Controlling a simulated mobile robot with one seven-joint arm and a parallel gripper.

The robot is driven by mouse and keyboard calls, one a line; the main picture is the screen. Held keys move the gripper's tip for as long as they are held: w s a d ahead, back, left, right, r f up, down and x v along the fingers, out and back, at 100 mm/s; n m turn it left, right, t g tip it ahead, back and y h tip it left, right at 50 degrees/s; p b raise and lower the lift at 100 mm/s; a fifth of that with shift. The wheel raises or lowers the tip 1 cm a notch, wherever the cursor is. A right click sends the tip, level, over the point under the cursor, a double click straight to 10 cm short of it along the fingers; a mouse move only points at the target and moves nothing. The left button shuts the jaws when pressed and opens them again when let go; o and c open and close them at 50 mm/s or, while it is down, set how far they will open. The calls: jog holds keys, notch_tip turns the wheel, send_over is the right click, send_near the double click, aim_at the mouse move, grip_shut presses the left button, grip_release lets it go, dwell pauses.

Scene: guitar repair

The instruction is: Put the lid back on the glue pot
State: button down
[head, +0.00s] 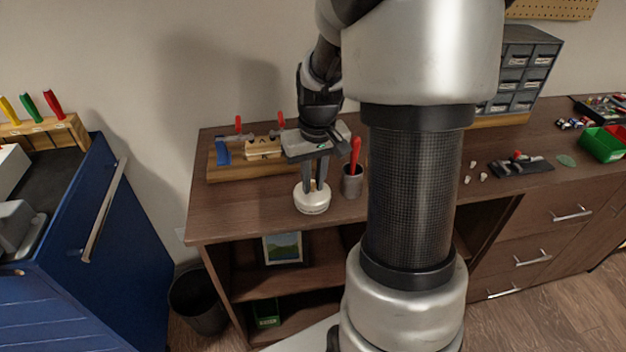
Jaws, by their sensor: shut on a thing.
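The glue pot (312,204) is a squat white pot standing upright near the front of the brown bench, left of my arm column. My gripper (315,185) points straight down over the pot, with its dark fingers at the pot's top. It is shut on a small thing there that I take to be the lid. The fingers hide most of the lid, so I cannot tell whether it sits on the pot or just above it.
A grey cup (352,182) with a red-handled tool stands close right of the pot. A wooden rack with red-handled clamps (225,172) lies behind. The bench top (235,212) is clear left of the pot. Small drawers (522,72) stand at the back right.

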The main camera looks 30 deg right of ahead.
dwell(0.3)
jog(key=c, duration=1.1)
grip_release()
jog(key=shift+r+p, duration=2.8)
jog(key=shift+r, duration=0.7)
grip_shut()
